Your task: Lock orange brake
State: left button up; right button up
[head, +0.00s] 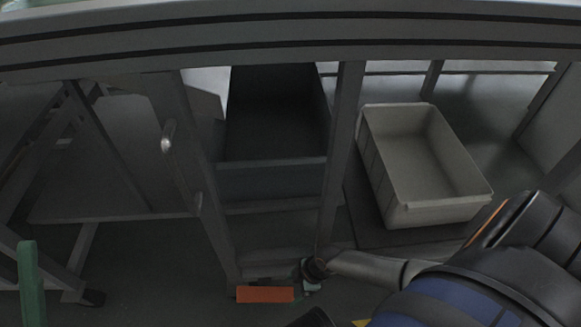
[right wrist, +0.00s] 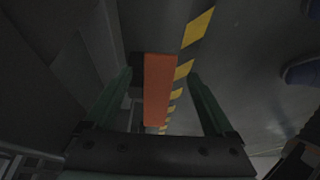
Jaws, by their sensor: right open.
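The orange brake (head: 265,294) is a flat orange bar low on the dark frame, near the floor. In the right wrist view the orange brake (right wrist: 158,90) lies lengthwise between the two green fingers. In the right wrist view my right gripper (right wrist: 160,76) is open, with a finger on each side of the bar and visible gaps. I cannot tell the depth between fingertips and bar.
A grey bin (head: 425,210) stands on the right behind a frame post (head: 342,150). A long grey rail (head: 290,30) crosses the top. Yellow-black floor tape (right wrist: 185,70) runs beside the brake.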

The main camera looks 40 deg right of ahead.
jog(key=shift+b+x, duration=0.45)
jog(key=shift+x, duration=0.85)
jog(key=shift+c, duration=0.3)
grip_shut()
